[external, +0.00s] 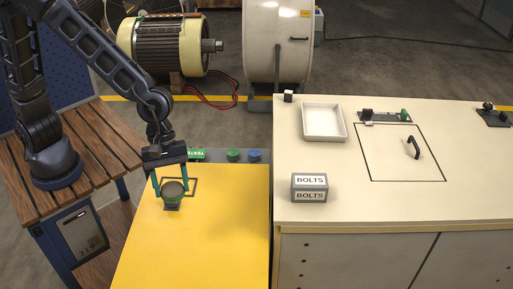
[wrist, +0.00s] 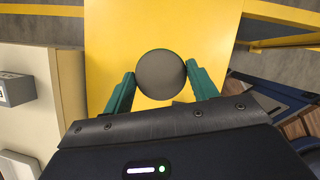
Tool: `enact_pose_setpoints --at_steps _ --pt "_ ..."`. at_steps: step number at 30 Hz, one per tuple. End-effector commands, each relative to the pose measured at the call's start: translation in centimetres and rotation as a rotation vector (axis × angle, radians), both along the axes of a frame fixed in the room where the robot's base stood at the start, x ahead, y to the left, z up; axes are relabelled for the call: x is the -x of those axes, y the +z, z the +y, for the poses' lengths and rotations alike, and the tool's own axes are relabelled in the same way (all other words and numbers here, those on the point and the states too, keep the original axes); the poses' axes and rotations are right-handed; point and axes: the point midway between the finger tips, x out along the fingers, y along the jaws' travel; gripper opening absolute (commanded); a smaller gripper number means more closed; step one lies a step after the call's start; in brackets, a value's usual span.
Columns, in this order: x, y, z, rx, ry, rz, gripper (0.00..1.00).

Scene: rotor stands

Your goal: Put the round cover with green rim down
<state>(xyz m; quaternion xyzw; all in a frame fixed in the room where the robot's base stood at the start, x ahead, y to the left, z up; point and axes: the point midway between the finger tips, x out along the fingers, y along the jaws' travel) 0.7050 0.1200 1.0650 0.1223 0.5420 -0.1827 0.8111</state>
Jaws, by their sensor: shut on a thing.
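The round cover (external: 173,189) has a grey-brown top and a green rim in the external view. It is between the two green fingers of my gripper (external: 170,190), which is shut on it above the yellow tabletop (external: 225,235). A dark square outline (external: 195,179) is marked on the yellow top around this spot.
Green and blue buttons (external: 233,155) line the yellow table's far edge. The cream workbench (external: 350,235) on the right carries a BOLTS box (external: 309,187), a white tray (external: 323,122) and a panel with a black handle (external: 413,147). The near yellow surface is clear.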

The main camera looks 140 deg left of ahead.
Motion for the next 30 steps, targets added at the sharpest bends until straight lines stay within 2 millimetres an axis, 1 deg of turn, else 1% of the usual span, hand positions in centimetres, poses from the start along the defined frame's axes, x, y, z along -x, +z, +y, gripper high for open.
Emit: enact_pose_setpoints --at_steps 3,7,8,11,14,17,18,23,24,29,30 --pt "0.0 0.8 -0.1 0.0 0.0 -0.001 0.32" --pt "-0.2 1.2 0.2 0.0 0.002 -0.001 0.32" --pt "-0.3 1.3 0.4 0.0 0.004 -0.001 0.32" --pt "-1.3 1.7 2.0 0.0 0.018 -0.003 0.32" --pt "-2.9 2.6 4.7 0.001 0.04 -0.007 0.32" --pt "-4.8 3.7 8.4 0.004 0.068 -0.011 0.32" --pt "-5.4 4.2 10.0 0.004 0.08 -0.014 0.32" --pt "-7.7 6.1 16.4 0.007 0.123 -0.017 0.32" --pt "-8.1 6.6 18.1 0.006 0.134 -0.018 0.32" --pt "-9.4 8.3 24.7 0.006 0.175 -0.018 0.32" --pt "-9.5 8.7 26.5 0.005 0.186 -0.018 0.32"
